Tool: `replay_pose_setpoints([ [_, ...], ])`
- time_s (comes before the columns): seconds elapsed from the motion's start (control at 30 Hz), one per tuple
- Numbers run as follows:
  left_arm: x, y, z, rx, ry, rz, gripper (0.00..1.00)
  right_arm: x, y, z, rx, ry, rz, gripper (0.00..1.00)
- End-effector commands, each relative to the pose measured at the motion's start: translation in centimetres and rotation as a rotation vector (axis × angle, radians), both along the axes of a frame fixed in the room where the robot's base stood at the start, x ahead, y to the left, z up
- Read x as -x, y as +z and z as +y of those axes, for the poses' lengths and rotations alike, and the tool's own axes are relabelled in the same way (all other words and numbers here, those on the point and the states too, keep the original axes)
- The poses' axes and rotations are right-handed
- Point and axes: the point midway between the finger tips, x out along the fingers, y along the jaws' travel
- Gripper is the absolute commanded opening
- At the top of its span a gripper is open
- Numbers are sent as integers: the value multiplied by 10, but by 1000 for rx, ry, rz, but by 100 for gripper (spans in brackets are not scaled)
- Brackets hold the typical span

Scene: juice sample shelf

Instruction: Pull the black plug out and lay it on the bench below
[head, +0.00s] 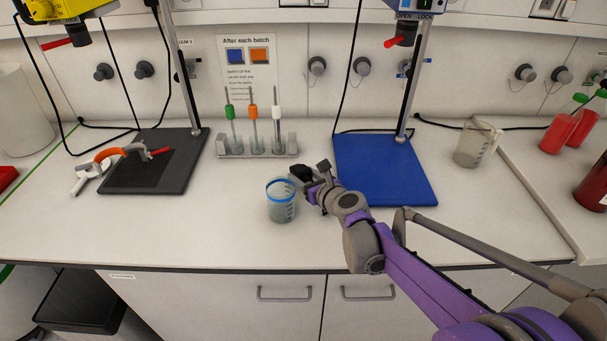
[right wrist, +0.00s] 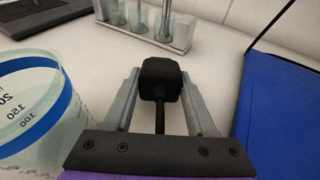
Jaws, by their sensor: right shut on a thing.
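The black plug (head: 299,171) is between the fingers of my right gripper (head: 312,178), just over or on the bench (head: 230,235), beside the beaker. I cannot tell if it touches the bench. In the right wrist view the plug (right wrist: 160,78) sits between both grey fingers, with its black cable running back toward the gripper's base. My right gripper is shut on it. My left gripper is not in view.
A blue-rimmed beaker (head: 281,208) stands close left of the gripper. A blue stand base (head: 385,180) lies right, a test-tube rack (head: 257,149) behind, and a dark stand base (head: 130,180) with a tool (head: 110,155) left. The front-left bench is clear.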

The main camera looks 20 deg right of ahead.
Motion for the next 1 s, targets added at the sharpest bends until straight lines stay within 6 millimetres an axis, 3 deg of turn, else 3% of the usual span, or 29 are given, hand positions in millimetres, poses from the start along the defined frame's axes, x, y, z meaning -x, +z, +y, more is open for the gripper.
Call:
replay_pose_setpoints([
  [0.07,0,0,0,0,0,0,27,0,1,0,0,0,0,0],
  [0.1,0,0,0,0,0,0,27,0,1,0,0,0,0,60],
  [0.27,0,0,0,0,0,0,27,0,1,0,0,0,0,89],
  [0.67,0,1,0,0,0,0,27,6,3,-2,0,-1,0,92],
  [1.0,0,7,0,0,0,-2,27,64,21,-15,0,-3,0,92],
])
